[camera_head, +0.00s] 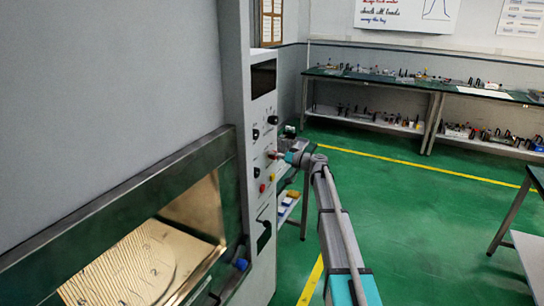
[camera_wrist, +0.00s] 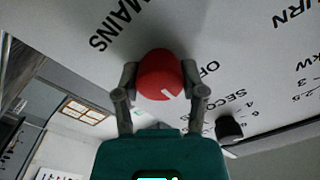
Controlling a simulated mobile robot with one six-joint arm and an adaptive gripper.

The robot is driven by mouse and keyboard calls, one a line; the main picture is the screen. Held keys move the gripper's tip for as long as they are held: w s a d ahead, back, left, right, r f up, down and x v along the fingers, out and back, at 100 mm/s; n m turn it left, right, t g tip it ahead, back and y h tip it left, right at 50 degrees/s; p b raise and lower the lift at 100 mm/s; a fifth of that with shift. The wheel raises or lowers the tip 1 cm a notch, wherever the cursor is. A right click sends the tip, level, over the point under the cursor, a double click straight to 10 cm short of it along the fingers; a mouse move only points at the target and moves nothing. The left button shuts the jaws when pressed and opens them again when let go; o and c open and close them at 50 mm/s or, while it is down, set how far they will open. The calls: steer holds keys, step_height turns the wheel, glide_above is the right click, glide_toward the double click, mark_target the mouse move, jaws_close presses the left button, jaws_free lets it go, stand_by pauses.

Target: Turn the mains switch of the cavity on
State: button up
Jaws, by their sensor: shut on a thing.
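The mains switch is a round red knob (camera_wrist: 158,72) on the pale control panel (camera_head: 260,130). The word MAINS is printed at its upper left in the wrist view, and OFF at its right. A short white mark on the knob slants towards the lower right in that view. My gripper (camera_wrist: 160,80) is shut on the knob, one finger on each side. In the head view my gripper (camera_head: 276,155) is at the panel's front, and the knob is too small there to read its setting.
A black knob (camera_wrist: 229,128) sits beside a number scale near my right finger. A red button (camera_head: 262,187) is lower on the panel. The open cavity door frame (camera_head: 110,205) is at the left. Benches with small items (camera_head: 400,80) stand at the back.

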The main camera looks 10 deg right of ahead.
steer(key=m, duration=0.6)
steer(key=shift+d+f, duration=0.1)
steer(key=shift+d, duration=0.1)
stand_by(0.4)
steer(key=o, duration=1.2)
steer(key=shift+c, duration=0.2)
steer(key=v, duration=1.2)
